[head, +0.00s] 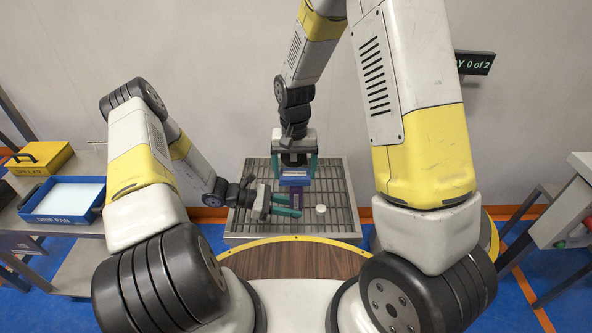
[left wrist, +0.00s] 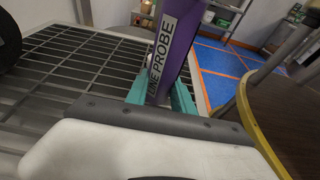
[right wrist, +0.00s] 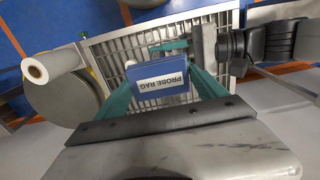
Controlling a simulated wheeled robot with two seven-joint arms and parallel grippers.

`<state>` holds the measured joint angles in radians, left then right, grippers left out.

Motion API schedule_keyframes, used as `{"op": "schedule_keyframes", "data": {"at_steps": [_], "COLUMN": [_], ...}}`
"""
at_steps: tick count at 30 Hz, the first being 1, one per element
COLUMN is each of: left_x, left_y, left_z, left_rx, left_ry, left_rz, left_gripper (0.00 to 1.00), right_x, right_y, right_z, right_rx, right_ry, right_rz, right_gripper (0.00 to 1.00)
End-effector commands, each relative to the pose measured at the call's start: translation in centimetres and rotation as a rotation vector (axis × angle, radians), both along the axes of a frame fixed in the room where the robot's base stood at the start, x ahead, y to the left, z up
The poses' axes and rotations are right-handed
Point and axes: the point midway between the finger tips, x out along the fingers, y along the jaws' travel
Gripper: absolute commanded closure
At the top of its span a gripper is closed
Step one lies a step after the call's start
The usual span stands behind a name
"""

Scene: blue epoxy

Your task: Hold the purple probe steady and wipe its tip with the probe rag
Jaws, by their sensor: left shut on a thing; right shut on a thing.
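The purple probe (head: 295,194) stands roughly upright over the grated table in the head view. My left gripper (head: 287,204) comes in from the left and is shut on it. The left wrist view shows the probe's purple shaft (left wrist: 181,40) with a "LINE PROBE" label between the teal fingers (left wrist: 160,95). My right gripper (head: 296,168) points down and is shut on the blue probe rag (head: 294,179), directly above the probe. The rag's label shows in the right wrist view (right wrist: 160,80). The probe's tip is hidden at the rag; I cannot tell whether they touch.
A white cylinder (head: 321,209) stands right of the probe on the grated table (head: 342,215). A blue drip pan (head: 62,219) and a yellow case (head: 38,158) sit on the left bench. A dark sign (head: 475,63) reading "0 of 2" is partly hidden by my right arm.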

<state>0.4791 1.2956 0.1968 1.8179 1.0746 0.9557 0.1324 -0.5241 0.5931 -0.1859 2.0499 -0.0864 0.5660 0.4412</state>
Motion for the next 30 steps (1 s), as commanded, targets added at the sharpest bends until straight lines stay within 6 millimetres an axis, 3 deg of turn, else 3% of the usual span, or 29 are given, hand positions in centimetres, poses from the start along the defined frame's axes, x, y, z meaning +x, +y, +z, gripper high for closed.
{"op": "schedule_keyframes", "data": {"at_steps": [22, 30], "left_x": [0.0, 0.0], "left_y": [0.0, 0.0], "left_z": [0.0, 0.0], "left_rx": [0.000, -0.001], "left_ry": [0.000, 0.000], "left_rz": [0.000, 0.000], "left_gripper": [1.00, 1.00], "right_x": [0.0, 0.0], "right_y": [-3.1, -3.3], "right_z": [-0.1, -0.1], "right_rx": [0.000, -0.001], "right_ry": [0.000, 0.001], "right_rz": [-0.001, 0.000], "right_gripper": [0.52, 0.52]}}
